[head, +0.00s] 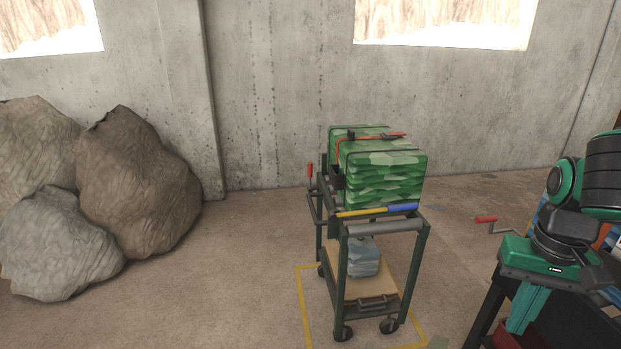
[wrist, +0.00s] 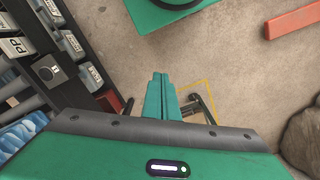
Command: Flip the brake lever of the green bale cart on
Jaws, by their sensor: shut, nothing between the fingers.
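The green bale cart (head: 425,250) stands on the floor in the middle of the head view, with a dark green frame and small wheels. A strapped green bale (head: 385,175) rests on top. An upright red-handled lever (head: 310,172) shows at the cart's left side; its lower end is partly hidden by the frame. I cannot tell for sure that it is the brake lever. My gripper (head: 524,310) is at the lower right, apart from the cart, pointing down. In the wrist view its two teal fingers (wrist: 160,95) are together, with nothing between them.
Large grey-brown sacks or rocks (head: 140,190) lie at the left by the concrete wall. A red-handled crank (head: 487,220) and a dark rack (wrist: 85,60) with labelled parts are near my gripper. A yellow floor outline (head: 303,300) surrounds the cart. Floor left of the cart is clear.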

